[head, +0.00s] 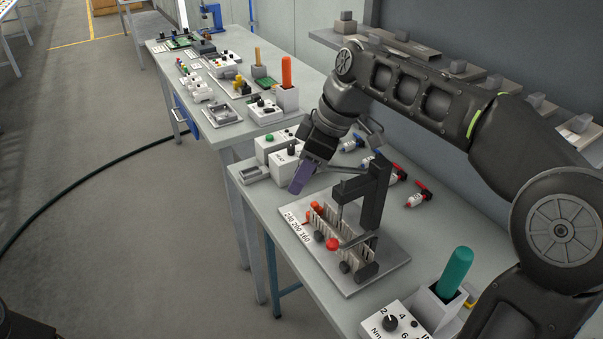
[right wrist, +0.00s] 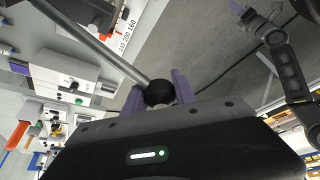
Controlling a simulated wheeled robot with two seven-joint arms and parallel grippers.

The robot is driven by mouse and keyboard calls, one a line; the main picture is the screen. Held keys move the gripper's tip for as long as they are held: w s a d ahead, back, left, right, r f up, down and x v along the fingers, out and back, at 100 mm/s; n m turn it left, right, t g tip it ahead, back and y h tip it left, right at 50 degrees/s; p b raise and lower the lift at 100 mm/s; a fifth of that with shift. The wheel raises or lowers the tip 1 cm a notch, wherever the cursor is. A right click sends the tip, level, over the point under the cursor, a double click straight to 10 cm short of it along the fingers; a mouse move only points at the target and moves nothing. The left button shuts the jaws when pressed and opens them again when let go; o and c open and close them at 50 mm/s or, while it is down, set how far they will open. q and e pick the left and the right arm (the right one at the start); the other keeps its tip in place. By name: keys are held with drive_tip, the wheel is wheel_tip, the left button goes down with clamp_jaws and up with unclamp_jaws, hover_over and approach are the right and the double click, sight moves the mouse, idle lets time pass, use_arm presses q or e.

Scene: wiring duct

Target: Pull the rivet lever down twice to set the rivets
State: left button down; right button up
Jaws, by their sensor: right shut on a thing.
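The dark rivet press (head: 373,205) stands upright on a grey base plate (head: 385,262). Its lever (head: 343,167) reaches out to the left from the top of the press, close to level. My right gripper (head: 300,180) is shut at the lever's outer end. In the right wrist view its purple fingers sit on both sides of the black ball knob (right wrist: 160,93), and the lever rod (right wrist: 95,42) runs off to the upper left. Rivets under the press are too small to make out. My left gripper (right wrist: 250,14) shows small at the top of the right wrist view; its jaws are unclear.
A label strip (head: 296,227) and a red knob (head: 332,244) are on the base plate. Red-tipped tools (head: 417,194) lie behind the press. A holder with a teal handle (head: 452,272) stands at the front right. Grey boxes (head: 282,150) stand behind my right gripper.

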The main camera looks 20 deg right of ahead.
clamp_jaws()
idle(0.6)
use_arm(q)
drive_tip(key=shift+s, duration=0.1)
use_arm(e)
drive_tip(key=shift+w, duration=0.1)
